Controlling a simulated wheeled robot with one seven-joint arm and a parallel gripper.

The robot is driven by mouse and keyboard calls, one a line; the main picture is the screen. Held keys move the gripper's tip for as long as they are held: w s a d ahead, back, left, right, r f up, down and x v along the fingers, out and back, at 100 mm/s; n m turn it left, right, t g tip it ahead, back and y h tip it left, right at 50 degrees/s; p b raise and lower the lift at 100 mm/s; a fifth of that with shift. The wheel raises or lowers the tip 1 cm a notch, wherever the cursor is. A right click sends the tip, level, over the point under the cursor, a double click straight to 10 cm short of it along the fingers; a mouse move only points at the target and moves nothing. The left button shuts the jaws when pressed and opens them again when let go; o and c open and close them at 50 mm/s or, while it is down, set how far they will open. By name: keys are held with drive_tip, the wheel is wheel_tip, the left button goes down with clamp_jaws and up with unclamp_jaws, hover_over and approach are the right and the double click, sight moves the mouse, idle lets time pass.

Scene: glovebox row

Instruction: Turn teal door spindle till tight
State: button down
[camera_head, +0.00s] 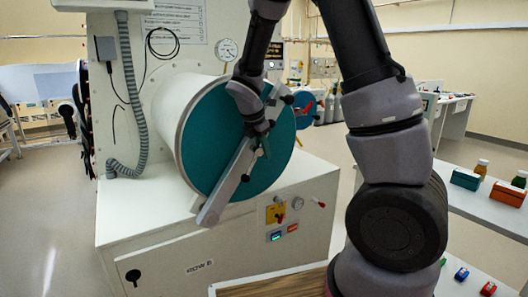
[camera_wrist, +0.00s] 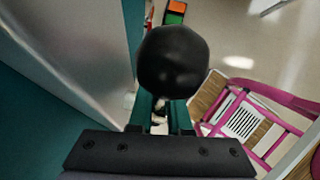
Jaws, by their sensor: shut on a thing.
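The teal door (camera_head: 205,135) is the round end of a white cylinder on a white cabinet. A grey bar (camera_head: 228,182) crosses its face at a slant. The spindle hub at the door's middle is mostly hidden behind my gripper and wrist. My gripper (camera_head: 262,148) is at the middle of the door, in front of the bar. In the wrist view, a black ball knob (camera_wrist: 172,62) stands at the tips of my gripper's fingers (camera_wrist: 160,112), which are shut on the knob's handle. A small black knob (camera_head: 288,99) shows near the bar's upper end.
The white cabinet (camera_head: 150,255) below carries a yellow switch panel (camera_head: 276,213). A grey hose (camera_head: 137,100) hangs at left. A bench (camera_head: 470,205) with boxes and bottles stands at right. A magenta frame (camera_wrist: 262,110) lies below in the wrist view. The left floor is clear.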

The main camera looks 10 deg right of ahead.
idle(0.3)
drive_tip(key=shift+f+y, duration=0.15)
drive_tip(key=shift+y, duration=0.45)
drive_tip(key=shift+a, duration=0.1)
drive_tip(key=c, duration=1.2)
unclamp_jaws()
drive_tip(key=shift+o, duration=0.2)
drive_tip(key=v, duration=1)
drive_tip(key=shift+r+g, duration=0.3)
drive_tip(key=shift+r, duration=0.1)
